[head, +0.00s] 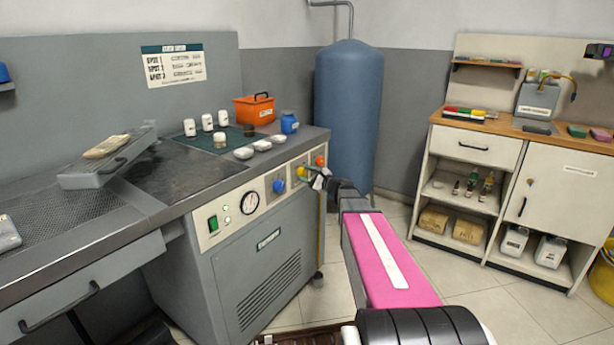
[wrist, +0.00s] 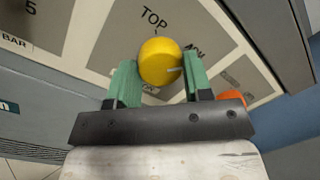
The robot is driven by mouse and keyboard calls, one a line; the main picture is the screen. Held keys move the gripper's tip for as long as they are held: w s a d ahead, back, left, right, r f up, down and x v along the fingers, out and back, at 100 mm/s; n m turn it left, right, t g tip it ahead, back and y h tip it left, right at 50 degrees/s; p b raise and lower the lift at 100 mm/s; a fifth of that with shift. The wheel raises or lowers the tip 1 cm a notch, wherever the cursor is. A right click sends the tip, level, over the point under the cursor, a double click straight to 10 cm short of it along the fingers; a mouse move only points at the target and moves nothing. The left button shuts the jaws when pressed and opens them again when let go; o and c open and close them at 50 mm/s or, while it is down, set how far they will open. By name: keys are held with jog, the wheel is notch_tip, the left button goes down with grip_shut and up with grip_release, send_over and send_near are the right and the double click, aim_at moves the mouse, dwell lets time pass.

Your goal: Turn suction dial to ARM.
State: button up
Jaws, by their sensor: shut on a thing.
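The yellow dial (wrist: 160,60) sits on the panel between the green fingertips of my gripper (wrist: 160,82) in the wrist view. My gripper is shut on it. A pale pointer line on the dial points to the right in this view. The word TOP is printed above the dial. A second label, which looks like ARM, is at its upper right, a little above the pointer's line. In the head view the yellow dial (head: 301,172) is on the grey machine's front panel, partly hidden by my gripper (head: 315,180).
A blue knob (head: 279,185) and a gauge (head: 249,203) are left of the dial; an orange knob (head: 320,160) is to its right. The machine's worktop holds an orange box (head: 254,110) and small containers. A blue tank (head: 348,125) stands behind my arm.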

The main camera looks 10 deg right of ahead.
jog(key=shift+m, duration=0.5)
jog(key=o, duration=0.9)
jog(key=v, duration=1.1)
